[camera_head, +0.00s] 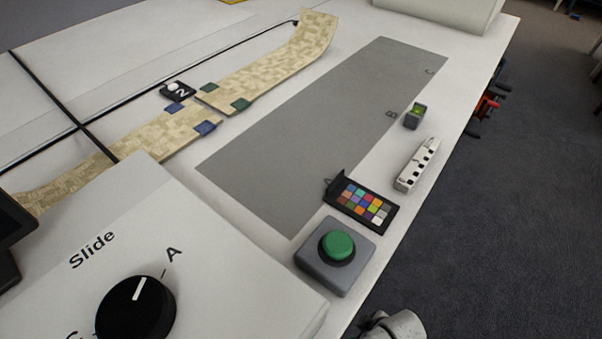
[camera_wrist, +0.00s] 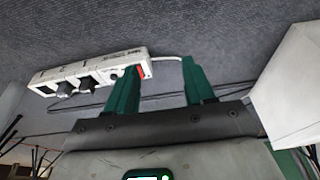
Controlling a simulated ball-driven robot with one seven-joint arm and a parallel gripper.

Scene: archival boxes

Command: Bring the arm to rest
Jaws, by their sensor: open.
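My gripper (camera_wrist: 162,88) shows in the wrist view with its two green fingers apart and nothing between them. Beyond the fingers are a dark grey carpet-like surface and a white power strip (camera_wrist: 95,72) with black plugs. The strip appears behind the left finger; I cannot tell how far away it is. In the head view, a pale rounded part (camera_head: 398,325) at the bottom edge looks like part of my arm. The gripper itself is not visible there.
The white table holds a grey mat (camera_head: 320,120), a green button (camera_head: 337,245), a colour chart (camera_head: 361,204), a white slotted block (camera_head: 416,164), a small box with a green light (camera_head: 415,115) and a patterned strip (camera_head: 270,70). A box with a black dial (camera_head: 135,308) stands front left. Carpet lies right.

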